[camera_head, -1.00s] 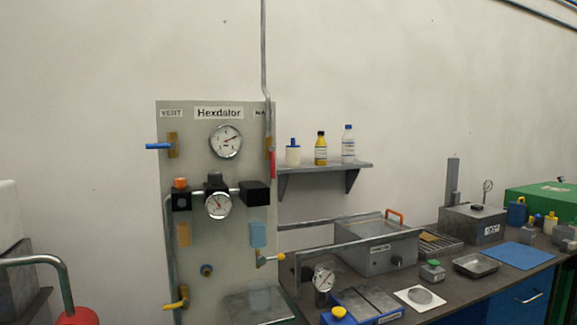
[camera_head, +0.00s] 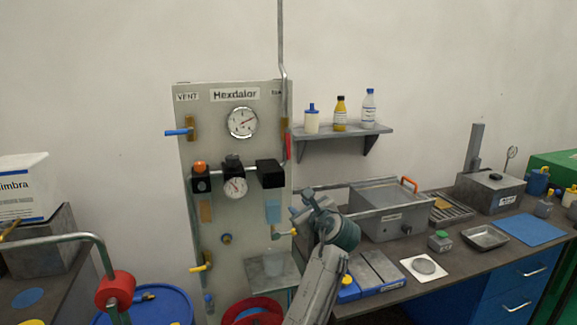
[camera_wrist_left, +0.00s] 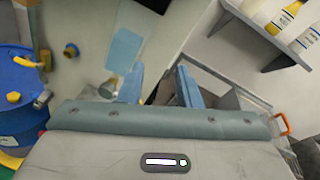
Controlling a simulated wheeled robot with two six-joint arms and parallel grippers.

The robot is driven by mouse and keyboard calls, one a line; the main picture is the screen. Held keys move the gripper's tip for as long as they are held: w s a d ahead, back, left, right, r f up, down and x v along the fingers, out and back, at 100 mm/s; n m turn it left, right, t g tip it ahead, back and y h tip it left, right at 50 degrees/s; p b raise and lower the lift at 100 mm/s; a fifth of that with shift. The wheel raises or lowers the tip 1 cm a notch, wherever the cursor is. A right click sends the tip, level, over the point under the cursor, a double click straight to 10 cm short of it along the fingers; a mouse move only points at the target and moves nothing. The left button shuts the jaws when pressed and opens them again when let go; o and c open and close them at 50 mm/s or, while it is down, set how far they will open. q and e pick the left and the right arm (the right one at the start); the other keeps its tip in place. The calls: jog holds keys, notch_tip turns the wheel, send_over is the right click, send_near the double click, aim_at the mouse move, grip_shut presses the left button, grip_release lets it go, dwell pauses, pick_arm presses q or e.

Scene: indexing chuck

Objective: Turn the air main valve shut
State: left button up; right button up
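The wall panel (camera_head: 209,115) carries several valves and gauges. At its upper right, below a partly covered label, a red lever (camera_head: 289,142) hangs down beside the vertical grey pipe. The label beginning is too small to read surely, so I cannot confirm this is the air main valve. A blue lever (camera_head: 177,133) points left under the VENT label. My left gripper (camera_head: 308,203) is raised at the panel's lower right, below the red lever and apart from it. In the left wrist view its two blue fingers (camera_wrist_left: 158,86) are open with nothing between them. My right gripper is not in view.
A shelf (camera_head: 345,133) with bottles juts out right of the panel. The workbench (camera_head: 385,258) to the right holds a grey box and trays. A yellow lever (camera_head: 203,267) sits low on the panel. A blue drum (camera_head: 150,306) stands at lower left.

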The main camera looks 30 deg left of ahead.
aim_at(288, 151)
pick_arm(q)
jog(key=w+r+m+y, duration=0.3)
jog(key=r, duration=1)
jog(key=p+x, duration=0.1)
jog(key=x, duration=0.2)
jog(key=p+x, duration=0.2)
jog(key=x, duration=0.1)
jog(key=f+p+x, duration=0.1)
jog(key=p+x, duration=0.1)
jog(key=x, duration=0.2)
jog(key=shift+w+a+f, duration=0.1)
jog(key=shift+w+a, duration=0.05)
jog(key=shift+a, duration=0.15)
jog(key=shift+f, duration=0.1)
grip_shut()
